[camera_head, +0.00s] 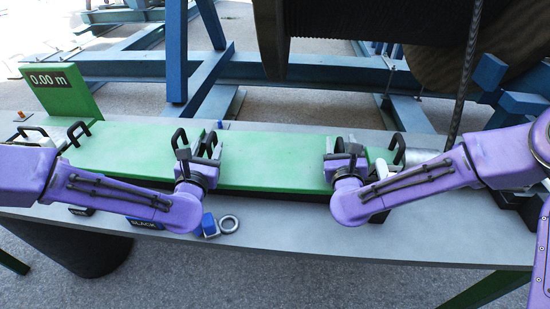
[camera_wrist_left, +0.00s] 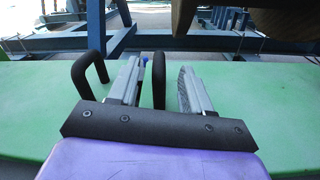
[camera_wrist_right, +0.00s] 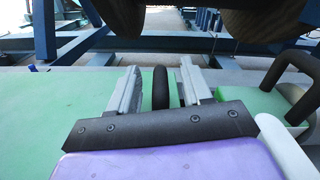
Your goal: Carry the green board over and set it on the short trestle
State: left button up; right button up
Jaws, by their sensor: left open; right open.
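A long green board surface (camera_head: 270,160) lies flat on the grey table, with a seam near my left gripper. My left gripper (camera_head: 198,148) is open over the seam. In the left wrist view an upright black handle (camera_wrist_left: 158,80) stands between its fingers, seen edge-on, with another black handle (camera_wrist_left: 90,72) just left of them. My right gripper (camera_head: 346,148) is open at the green surface's right part. In the right wrist view a black upright handle-like part (camera_wrist_right: 160,88) stands between its fingers. Contact cannot be told. I cannot pick out the short trestle.
A green sign reading 0.00 m (camera_head: 60,90) stands at the left. Black handles (camera_head: 78,133) (camera_head: 398,148) rise near both ends. A metal ring (camera_head: 228,224) and blue block (camera_head: 209,224) lie on the front table edge (camera_head: 300,220). Blue frames (camera_head: 330,70) and a large reel stand behind.

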pick_arm(q)
jog(key=shift+w+d, duration=0.1)
jog(key=shift+w, duration=1.05)
pick_arm(e)
jog(key=shift+w, duration=1.15)
pick_arm(q)
grip_shut()
pick_arm(e)
grip_shut()
jog(key=shift+d, duration=0.1)
pick_arm(q)
jog(key=shift+a, duration=0.2)
pick_arm(e)
jog(key=shift+d, duration=0.1)
